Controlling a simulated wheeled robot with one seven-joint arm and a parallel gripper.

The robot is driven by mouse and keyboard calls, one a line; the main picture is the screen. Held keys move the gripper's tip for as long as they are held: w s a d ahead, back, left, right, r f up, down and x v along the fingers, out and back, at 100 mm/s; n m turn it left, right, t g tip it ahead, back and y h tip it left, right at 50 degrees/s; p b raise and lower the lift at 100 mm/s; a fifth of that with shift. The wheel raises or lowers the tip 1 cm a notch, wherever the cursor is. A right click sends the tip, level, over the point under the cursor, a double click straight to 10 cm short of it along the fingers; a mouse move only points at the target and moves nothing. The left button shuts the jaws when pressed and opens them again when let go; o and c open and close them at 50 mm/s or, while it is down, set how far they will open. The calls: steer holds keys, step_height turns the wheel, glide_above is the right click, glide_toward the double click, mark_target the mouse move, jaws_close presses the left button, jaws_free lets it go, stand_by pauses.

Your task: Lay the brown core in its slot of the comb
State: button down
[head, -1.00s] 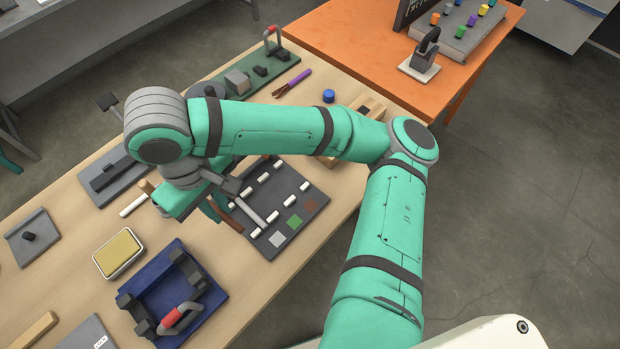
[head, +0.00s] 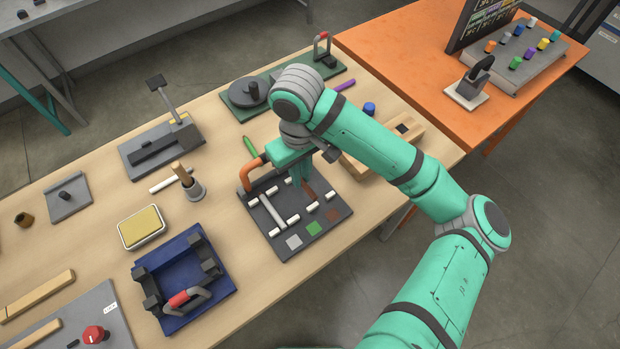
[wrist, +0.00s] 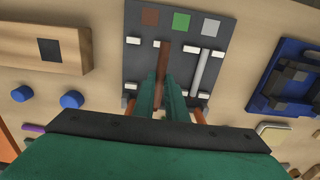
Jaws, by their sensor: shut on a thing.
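The comb is a dark grey board (head: 286,249) with white teeth and brown, green and grey patches along its front edge. It also shows in the wrist view (wrist: 134,72). A light grey core (head: 272,212) lies between teeth in line with the grey patch. My gripper (head: 307,184) is over the comb's right half, shut on the brown core (wrist: 164,60). The core's free end points toward the patches, roughly toward the brown patch (head: 333,214) in the head view.
An orange bent piece (head: 250,173) stands at the comb's back left, near a green stick (head: 250,146). A wooden block (head: 360,168) and blue cap (head: 369,108) lie right and behind. A blue fixture (head: 232,285) and yellow sponge tray (head: 141,227) stand left.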

steer(key=f, duration=0.1)
steer(key=w+d+f, duration=0.2)
steer(key=shift+w+f, duration=0.15)
steer(key=shift+f, duration=0.1)
steer(key=shift+w+f, duration=0.2)
steer(key=shift+f, duration=1.55)
steer(key=shift+f, duration=0.15)
steer(key=c, duration=1.8)
jaws_free()
steer(key=shift+c, duration=0.2)
steer(key=shift+o, duration=0.2)
steer(key=shift+w+d, duration=0.1)
step_height(320, 180, up, 12)
